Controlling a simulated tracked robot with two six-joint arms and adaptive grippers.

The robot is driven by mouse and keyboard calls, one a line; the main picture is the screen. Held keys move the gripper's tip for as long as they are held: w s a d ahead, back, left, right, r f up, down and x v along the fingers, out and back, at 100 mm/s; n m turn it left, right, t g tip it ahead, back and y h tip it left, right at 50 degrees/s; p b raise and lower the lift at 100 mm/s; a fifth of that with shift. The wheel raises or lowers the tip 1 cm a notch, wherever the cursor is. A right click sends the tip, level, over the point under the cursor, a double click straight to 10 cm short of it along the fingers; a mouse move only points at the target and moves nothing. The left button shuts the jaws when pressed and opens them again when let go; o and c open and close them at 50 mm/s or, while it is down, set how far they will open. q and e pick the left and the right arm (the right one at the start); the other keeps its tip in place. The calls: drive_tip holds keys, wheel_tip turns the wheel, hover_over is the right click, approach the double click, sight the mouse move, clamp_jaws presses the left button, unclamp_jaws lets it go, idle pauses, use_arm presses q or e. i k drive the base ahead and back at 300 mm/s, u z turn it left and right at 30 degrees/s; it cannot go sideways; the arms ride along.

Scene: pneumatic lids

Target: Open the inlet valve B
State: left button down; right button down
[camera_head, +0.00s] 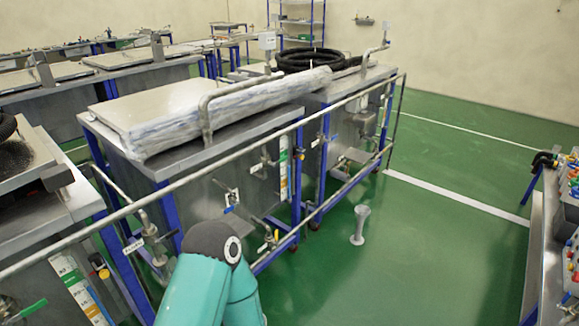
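Several valves show on the steel tanks, but their labels are too small to read, so I cannot tell which is inlet valve B. A valve with a blue handle (230,208) sits on the front of the middle tank (180,189). A pipe valve (264,163) is near that tank's right edge. Another pipe valve (151,231) stands at the left by a small white label (133,246). A valve with a yellow part (270,238) sits low by the tank's legs. My teal arm rises at the bottom centre; neither gripper shows.
A long metal rail (190,178) runs in front of the tanks. A plastic-wrapped roll (235,109) lies on the middle tank's lid. A grey stand (360,225) is on the open green floor. A bench (560,225) with coloured fittings is at the right.

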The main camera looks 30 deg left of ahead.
sight(284, 158)
drive_tip(key=z, duration=0.35)
drive_tip(key=i, duration=2.05)
drive_tip(key=u, duration=1.25)
drive_tip(key=i, duration=0.95)
drive_tip(key=u, duration=0.05)
drive_tip(key=k, duration=0.5)
drive_tip(key=u, duration=0.05)
